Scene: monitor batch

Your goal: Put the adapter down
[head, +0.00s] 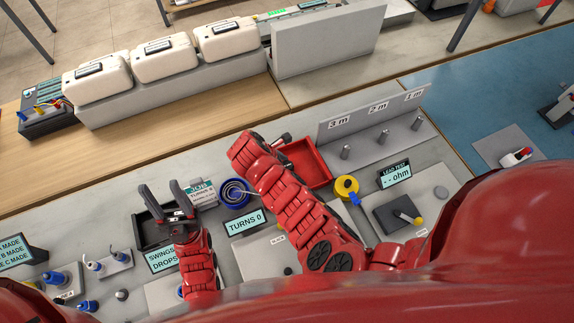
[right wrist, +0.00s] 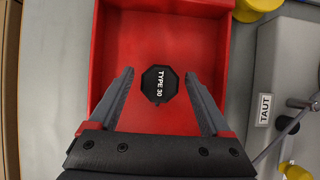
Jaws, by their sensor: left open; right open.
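The adapter (right wrist: 160,84) is a small black octagonal piece marked "TYPE 30". In the right wrist view it sits inside the red tray (right wrist: 160,22), with bare red floor around it. My right gripper (right wrist: 159,74) is open, its two fingers on either side of the adapter with a gap on both sides. In the head view the red tray (head: 318,173) shows beside my right gripper (head: 285,138), and I cannot make out the adapter there. My left gripper (head: 167,190) is open and empty, over a black tray (head: 150,233).
A grey rack (head: 372,125) with pegs marked 1 m to 3 m stands right of the red tray. A yellow roll (head: 346,187) and a blue coil (head: 234,192) lie close by. A "TURNS 0" display (head: 244,223) and a "- - ohm" display (head: 395,173) stand on the bench.

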